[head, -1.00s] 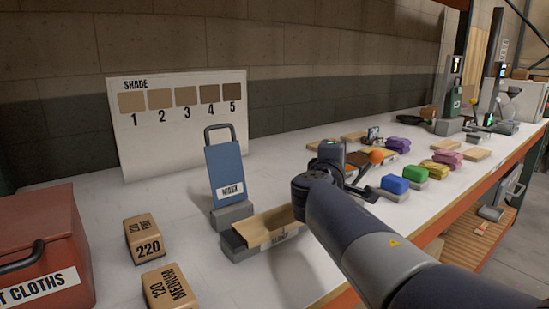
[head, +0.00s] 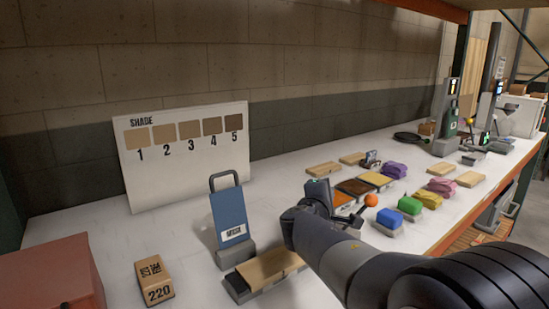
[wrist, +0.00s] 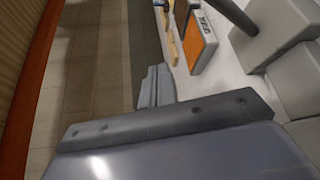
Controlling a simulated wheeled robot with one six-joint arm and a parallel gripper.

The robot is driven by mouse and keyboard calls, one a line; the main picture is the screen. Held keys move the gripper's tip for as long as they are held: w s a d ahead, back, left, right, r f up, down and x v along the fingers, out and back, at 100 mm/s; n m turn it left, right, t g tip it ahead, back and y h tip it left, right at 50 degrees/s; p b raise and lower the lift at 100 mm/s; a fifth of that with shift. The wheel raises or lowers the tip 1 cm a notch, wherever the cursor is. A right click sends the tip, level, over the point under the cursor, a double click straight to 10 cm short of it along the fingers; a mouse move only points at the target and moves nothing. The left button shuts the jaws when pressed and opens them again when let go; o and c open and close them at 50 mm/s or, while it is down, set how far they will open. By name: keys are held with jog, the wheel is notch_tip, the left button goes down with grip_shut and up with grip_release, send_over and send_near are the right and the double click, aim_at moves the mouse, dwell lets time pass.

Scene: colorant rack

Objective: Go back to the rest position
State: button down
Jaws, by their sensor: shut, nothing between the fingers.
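In the head view my arm reaches in from the lower right, and my gripper (head: 342,213) is over the bench beside the stained sample boards. Its fingers are small and partly hidden by my wrist there. In the wrist view my gripper (wrist: 155,88) shows as grey fingers closed together, with nothing between them. The fingers lie against a background of floor and bench edge, clear of the things around them.
A shade chart (head: 187,150) leans behind; a red box (head: 52,273) is far left.

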jog(key=shift+w+a+f+n+g+p, duration=0.4)
jog(key=shift+w+n+p, duration=0.1)
jog(key=shift+p, duration=1.7)
